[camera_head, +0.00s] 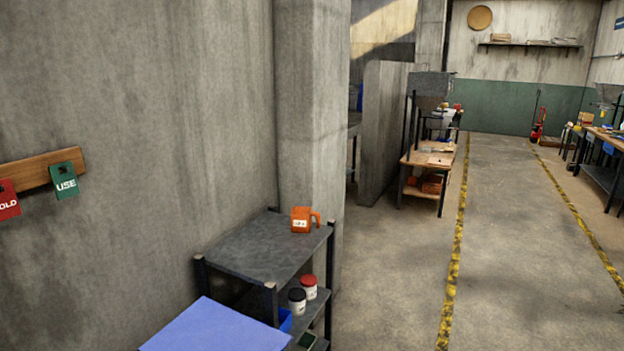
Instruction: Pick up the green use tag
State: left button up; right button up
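The green use tag (65,181) hangs on a wooden wall board (40,169) at the left of the head view. It has a dark hole near its top and the white word "USE". A red tag (8,200) hangs to its left, partly cut off by the picture edge, with the letters "OLD" showing. Neither of my grippers shows in this view.
A blue flat surface (215,328) is at the bottom. Open floor (400,260) lies to the right, with yellow-black lines.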

aim_at(65, 185)
jog(key=u, duration=1)
jog(key=i+l+z, duration=0.1)
jog(key=l+z, duration=0.15)
jog(key=z, duration=0.25)
jog(key=i+l+z, duration=0.2)
jog(key=z, duration=0.3)
